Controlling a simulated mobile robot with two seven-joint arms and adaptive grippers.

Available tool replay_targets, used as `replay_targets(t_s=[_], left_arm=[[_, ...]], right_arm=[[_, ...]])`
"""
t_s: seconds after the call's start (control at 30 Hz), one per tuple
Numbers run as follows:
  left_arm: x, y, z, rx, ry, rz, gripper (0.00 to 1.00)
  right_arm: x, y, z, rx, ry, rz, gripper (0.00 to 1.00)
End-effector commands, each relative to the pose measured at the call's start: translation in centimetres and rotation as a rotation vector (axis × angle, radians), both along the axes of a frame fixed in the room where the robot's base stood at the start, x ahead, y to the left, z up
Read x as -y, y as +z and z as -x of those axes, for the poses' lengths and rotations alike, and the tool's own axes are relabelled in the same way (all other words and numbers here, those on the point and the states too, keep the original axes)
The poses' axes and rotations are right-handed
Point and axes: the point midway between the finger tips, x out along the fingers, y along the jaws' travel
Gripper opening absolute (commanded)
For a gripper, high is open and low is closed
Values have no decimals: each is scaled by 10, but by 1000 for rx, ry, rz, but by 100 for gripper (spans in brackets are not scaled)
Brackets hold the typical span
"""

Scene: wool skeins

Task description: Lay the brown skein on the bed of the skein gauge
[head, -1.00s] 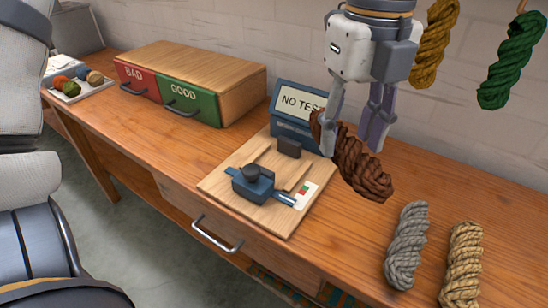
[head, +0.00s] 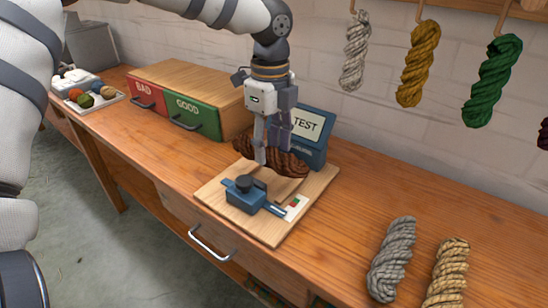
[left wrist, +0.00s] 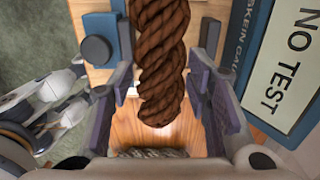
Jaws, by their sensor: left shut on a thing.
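My left gripper (head: 272,155) is shut on the brown skein (head: 290,165) and holds it over the back part of the skein gauge (head: 270,228). In the left wrist view the brown skein (left wrist: 160,50) lies lengthwise between the two fingers. The gauge has a wooden base, a blue slider block with a dark knob (head: 244,182), and a screen (head: 308,124) behind, which reads NO TEST in the left wrist view. The skein and gripper hide much of the bed, and I cannot tell whether the skein touches it. My right gripper is not in view.
A grey skein (head: 392,258) and a beige skein (head: 447,275) lie on the bench at right. BAD (head: 146,92) and GOOD (head: 192,116) drawers stand at left. A tray of wool balls (head: 110,98) is farther left. Several skeins hang on the wall, including a green one (head: 493,80).

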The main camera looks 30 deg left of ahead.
Motion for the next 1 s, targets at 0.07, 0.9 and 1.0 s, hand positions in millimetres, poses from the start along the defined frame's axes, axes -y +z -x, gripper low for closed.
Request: replay_targets(t_s=[0.07, 0.9, 1.0], left_arm=[[-1, -10, -5, -6, 0, 1, 13], [-4, -48, -11, 2, -1, 1, 64], [-4, -48, -11, 2, -1, 1, 64]], right_arm=[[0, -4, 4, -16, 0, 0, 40], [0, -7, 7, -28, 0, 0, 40], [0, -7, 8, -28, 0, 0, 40]])
